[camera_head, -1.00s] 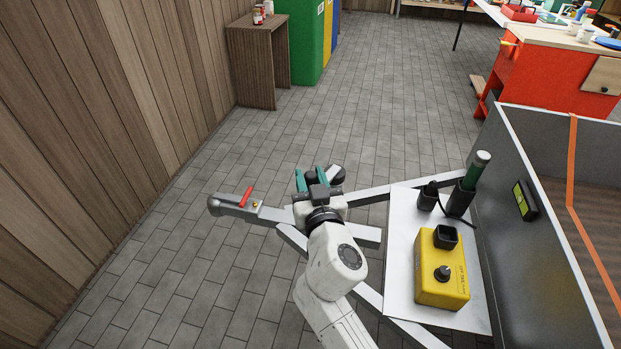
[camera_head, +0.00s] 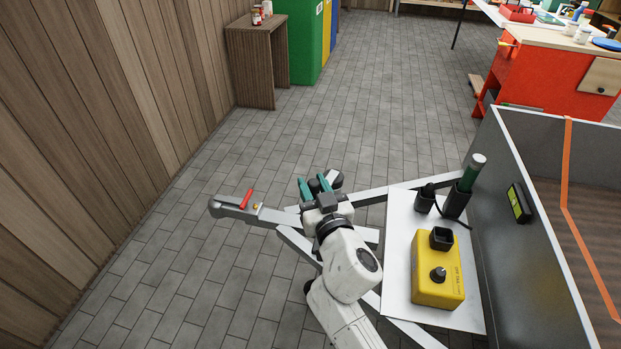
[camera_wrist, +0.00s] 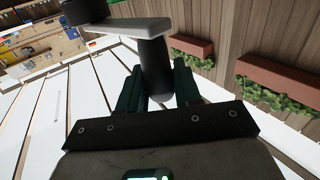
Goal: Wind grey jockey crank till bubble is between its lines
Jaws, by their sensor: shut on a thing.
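The grey jockey crank shows in the wrist view as a pale flat arm (camera_wrist: 140,30) with a dark round hub at its upper left end. Its black handle (camera_wrist: 155,62) lies between the two green fingers of my gripper (camera_wrist: 158,88), which is shut on it. In the head view my gripper (camera_head: 316,186) is at the trailer's drawbar, covering most of the crank. The bubble level (camera_head: 519,203), a black case with a yellow-green window, is on the trailer's front wall. The bubble and its lines are too small to read.
A yellow box (camera_head: 437,270) with a black knob stands on the white drawbar plate (camera_head: 400,255), beside black holders and a green-handled tool (camera_head: 473,172). The coupling's red lever (camera_head: 247,198) is left of my gripper. The tiled floor around the drawbar is clear.

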